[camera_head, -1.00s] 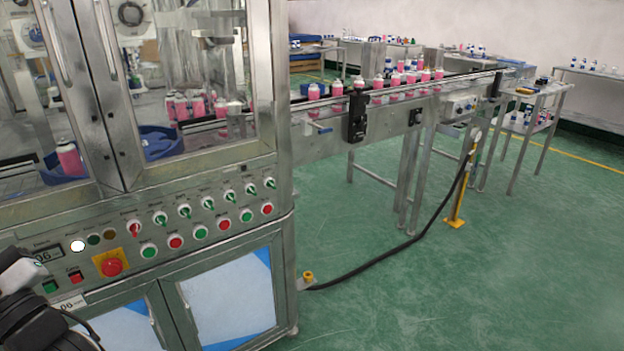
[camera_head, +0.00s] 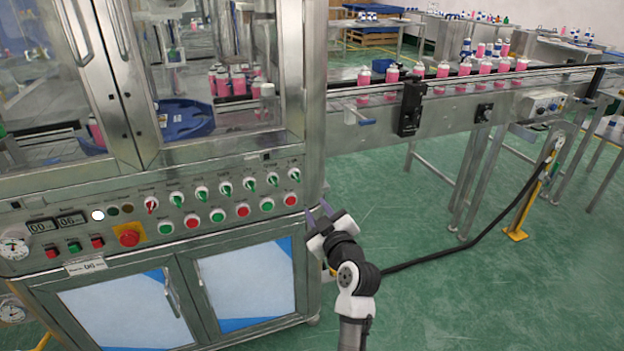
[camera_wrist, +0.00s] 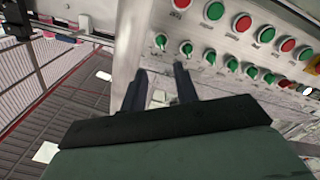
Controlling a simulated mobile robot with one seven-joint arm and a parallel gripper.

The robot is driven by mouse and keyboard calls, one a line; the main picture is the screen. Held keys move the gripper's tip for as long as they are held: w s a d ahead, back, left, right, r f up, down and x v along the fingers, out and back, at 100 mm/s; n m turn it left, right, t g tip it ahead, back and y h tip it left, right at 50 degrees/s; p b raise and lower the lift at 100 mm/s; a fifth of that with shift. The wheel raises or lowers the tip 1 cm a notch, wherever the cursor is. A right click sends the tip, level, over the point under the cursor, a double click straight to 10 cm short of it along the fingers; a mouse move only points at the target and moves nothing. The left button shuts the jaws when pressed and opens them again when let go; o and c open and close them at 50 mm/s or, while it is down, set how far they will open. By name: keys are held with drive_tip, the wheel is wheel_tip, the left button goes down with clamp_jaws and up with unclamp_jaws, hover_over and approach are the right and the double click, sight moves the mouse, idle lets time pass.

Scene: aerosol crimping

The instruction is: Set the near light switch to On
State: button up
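The control panel has a row of rotary switches, one red (camera_head: 151,205) at the left and several green ones to its right. Their labels are too small to read, so I cannot tell which is the near light switch. The rightmost green switch (camera_head: 294,176) sits at the panel's right end; it also shows in the wrist view (camera_wrist: 160,40), where the panel appears upside down. My gripper (camera_head: 318,213) is in front of the cabinet's right edge, below and right of that switch. Its two fingers (camera_wrist: 160,70) are apart, with nothing between them.
Red and green push buttons (camera_head: 243,210) run just below the switches. A red emergency button (camera_head: 129,238) is at the left. A conveyor (camera_head: 450,110) with pink cans extends right. A black cable (camera_head: 440,255) lies on the open green floor.

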sight(297, 179)
drive_tip(key=p+x, duration=0.3)
drive_tip(key=x, duration=1)
drive_tip(key=shift+a+p, duration=0.2)
drive_tip(key=shift+p, duration=0.1)
drive_tip(key=shift+c, duration=0.3)
clamp_jaws()
